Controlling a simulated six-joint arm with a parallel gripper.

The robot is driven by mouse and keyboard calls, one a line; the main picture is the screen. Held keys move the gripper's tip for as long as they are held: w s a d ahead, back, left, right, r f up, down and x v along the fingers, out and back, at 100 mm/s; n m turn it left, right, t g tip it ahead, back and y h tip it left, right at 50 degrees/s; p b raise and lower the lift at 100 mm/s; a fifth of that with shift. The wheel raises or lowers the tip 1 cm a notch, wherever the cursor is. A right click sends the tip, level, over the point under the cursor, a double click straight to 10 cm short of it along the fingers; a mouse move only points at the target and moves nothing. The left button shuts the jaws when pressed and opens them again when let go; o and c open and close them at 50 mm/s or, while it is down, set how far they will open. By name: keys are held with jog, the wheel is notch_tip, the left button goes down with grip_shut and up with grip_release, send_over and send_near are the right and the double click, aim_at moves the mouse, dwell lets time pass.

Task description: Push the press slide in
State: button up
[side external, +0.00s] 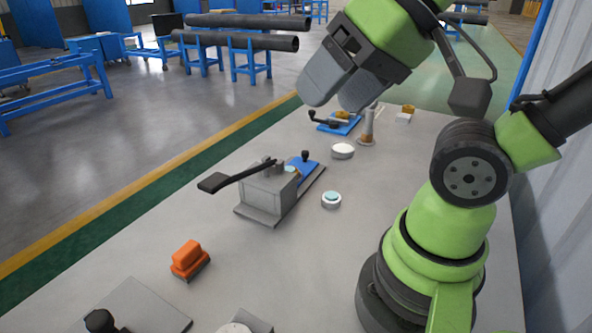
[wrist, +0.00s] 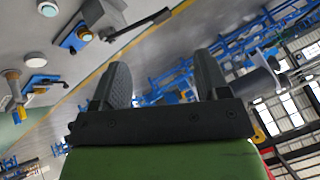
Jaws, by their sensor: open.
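The press (side external: 268,188) is a grey block on a base plate, with a long black lever (side external: 238,176) reaching left. The press slide (side external: 305,168) is a blue piece with a black knob, on the block's far right side, extending out along the plate. In the wrist view the blue slide (wrist: 74,39) and the lever (wrist: 140,24) show at the upper left. My gripper (side external: 340,100) is open and empty, well above the table, beyond the press in the side view. Its two fingers also show apart in the wrist view (wrist: 165,75).
A teal-topped round button (side external: 331,199) and a white disc (side external: 343,150) stand right of the press. Behind are a blue fixture (side external: 340,125) and an upright post (side external: 367,127). An orange block (side external: 187,256) sits in front. A plate with a black knob (side external: 101,321) lies lower left.

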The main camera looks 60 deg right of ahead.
jog(key=shift+w, duration=0.2)
jog(key=c, duration=0.3)
jog(key=g+h, duration=0.3)
jog(key=h, duration=0.1)
send_over(305, 151)
jog(key=s+a, duration=0.2)
jog(key=s, duration=0.2)
notch_tip(305, 151, down, 19)
jog(key=shift+m, duration=0.3)
jog(key=x, duration=1)
jog(key=shift+r, duration=0.1)
